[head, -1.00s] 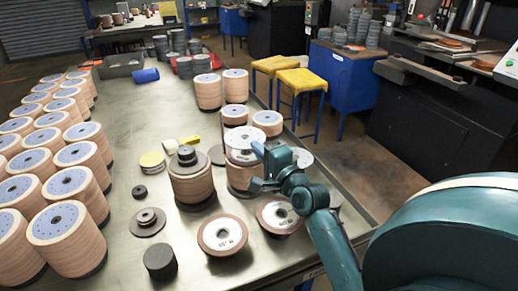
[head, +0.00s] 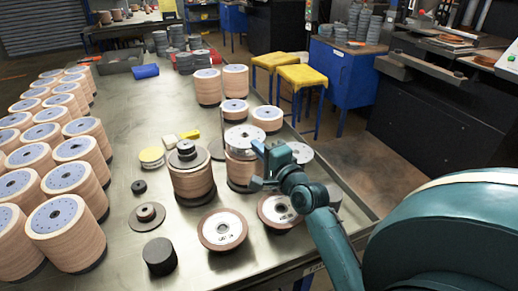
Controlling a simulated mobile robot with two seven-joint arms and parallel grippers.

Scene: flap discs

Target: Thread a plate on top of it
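A silver-faced round plate (head: 244,136) lies on top of a stack of brown flap discs (head: 240,172) in the middle of the table. My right gripper (head: 258,167) is at the right side of this stack, just below the plate's right edge. Its two fingers look apart, one above the other, and I see nothing clearly clamped between them. Whether a finger touches the stack is unclear. My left gripper is not in view.
Two loose flap discs (head: 222,230) and (head: 276,210) lie in front. A dark cylinder (head: 159,256) and a flanged dark disc (head: 147,216) lie front left. Many tall disc stacks (head: 66,232) fill the left side. Bare table (head: 120,130) runs between. Yellow stools (head: 300,79) stand beyond the edge.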

